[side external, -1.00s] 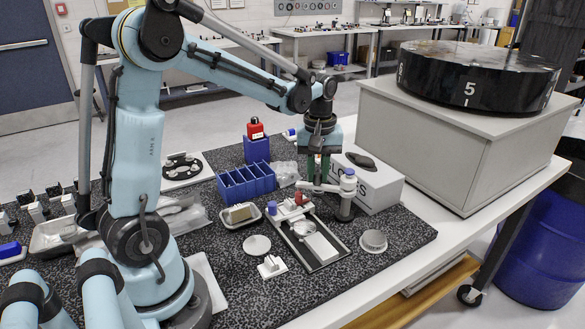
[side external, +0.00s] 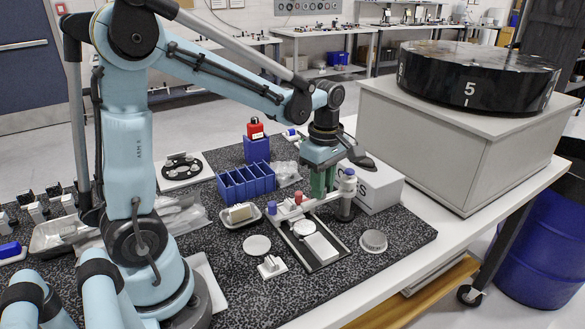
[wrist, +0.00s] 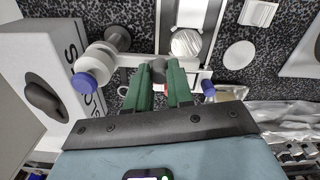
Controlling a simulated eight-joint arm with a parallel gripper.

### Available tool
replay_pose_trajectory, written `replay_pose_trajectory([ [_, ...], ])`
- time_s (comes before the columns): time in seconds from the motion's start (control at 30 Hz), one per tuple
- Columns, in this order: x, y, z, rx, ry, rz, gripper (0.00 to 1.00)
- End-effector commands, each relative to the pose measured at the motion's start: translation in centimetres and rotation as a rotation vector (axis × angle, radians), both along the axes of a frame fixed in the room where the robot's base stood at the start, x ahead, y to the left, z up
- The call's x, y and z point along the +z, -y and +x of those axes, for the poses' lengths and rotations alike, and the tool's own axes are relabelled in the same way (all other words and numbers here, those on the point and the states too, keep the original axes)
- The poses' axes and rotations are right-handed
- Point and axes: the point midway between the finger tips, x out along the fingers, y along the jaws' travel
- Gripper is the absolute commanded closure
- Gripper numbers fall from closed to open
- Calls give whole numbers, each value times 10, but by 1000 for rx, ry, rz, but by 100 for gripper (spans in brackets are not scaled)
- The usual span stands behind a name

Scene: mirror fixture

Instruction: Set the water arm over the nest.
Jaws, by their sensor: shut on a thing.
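The water arm is a white bar (side external: 326,202) reaching left from a dark post with a blue-capped white top (side external: 348,182). The post top also shows in the wrist view (wrist: 92,68). My gripper (side external: 322,194) has its green fingers (wrist: 159,80) shut on the water arm at a grey knob, left of the post. The nest seems to be the pale round disc (side external: 303,228) in the flat framed fixture (side external: 338,254). In the wrist view the disc (wrist: 186,43) shows uncovered, just beyond my fingers. The bar's far end is hard to separate from the fixture's back edge.
A red knob (side external: 298,198) and a blue knob (side external: 272,208) stand at the fixture's back. A white box (side external: 382,188) is close behind the post. Blue bins (side external: 246,183) and a small tray (side external: 239,214) lie left. A round metal disc (side external: 373,241) lies right.

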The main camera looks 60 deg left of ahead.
Motion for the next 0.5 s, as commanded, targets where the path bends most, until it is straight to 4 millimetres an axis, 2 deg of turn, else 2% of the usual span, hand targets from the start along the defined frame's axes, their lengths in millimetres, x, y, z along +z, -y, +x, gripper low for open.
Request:
replay_pose_trajectory([
  [0.5, 1, 3, 0, 39, -3, -2, 100],
])
